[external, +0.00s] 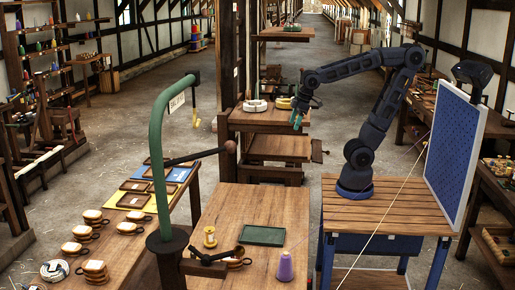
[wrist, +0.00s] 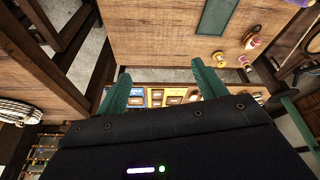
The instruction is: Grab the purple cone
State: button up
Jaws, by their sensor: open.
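The purple cone (external: 285,266) stands upright on the wooden table at the front middle of the external view, close to the table's front edge. In the wrist view a small purplish patch (wrist: 299,2) at the top right edge may be the cone, mostly cut off. My gripper (external: 297,123) hangs from the bent arm with its green fingers pointing down, well above and behind the cone. In the wrist view its two fingers (wrist: 163,85) are apart with nothing between them.
On the cone's table are a green tray (external: 263,235), a yellow spool (external: 210,237) and a dark metal fitting (external: 215,260). A green curved post (external: 157,150) rises at left. A blue pegboard (external: 455,150) stands at right. A thin cord (external: 385,210) slants beside the table.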

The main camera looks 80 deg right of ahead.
jog(key=w+a+f+n+g, duration=0.1)
jog(key=w+a+n, duration=0.1)
jog(key=w+a, duration=0.3)
jog(key=w+a+f+n, duration=0.1)
jog(key=w+a+f, duration=0.1)
jog(key=a, duration=0.5)
jog(key=n+g, duration=0.3)
jog(key=n, duration=0.7)
send_over(286, 252)
jog(key=shift+h, duration=0.3)
jog(key=f, duration=2.3)
jog(key=shift+w+f, duration=0.15)
jog(key=shift+w, duration=0.05)
jog(key=shift+s+f, duration=0.15)
jog(key=shift+f, duration=0.35)
notch_tip(286, 252, down, 10)
jog(key=shift+a+f, duration=0.1)
jog(key=shift+c, duration=0.4)
jog(key=c, duration=1.4)
